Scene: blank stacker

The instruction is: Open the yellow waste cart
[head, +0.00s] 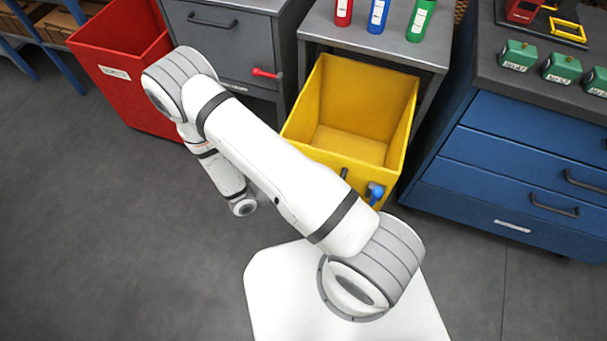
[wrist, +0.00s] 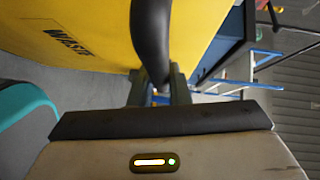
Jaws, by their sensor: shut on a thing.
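The yellow waste cart (head: 345,145) sticks out from under the grey bench, with its open top and empty inside showing. In the wrist view its yellow front (wrist: 75,30) bears the word WASTE. A black curved handle (wrist: 151,40) stands out from that front. My gripper (wrist: 158,88) is shut on the handle, its two fingers on either side of the bar. In the head view my arm hides the gripper and part of the cart's front. A blue knob (head: 375,191) shows at the cart's lower right.
A red bin (head: 120,60) stands at the left, beside a grey cabinet (head: 222,45) with a red-ended handle. Blue drawers (head: 520,165) stand close to the cart's right. The grey bench (head: 375,45) bears red, blue and green items. The floor (head: 110,230) at the left is clear.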

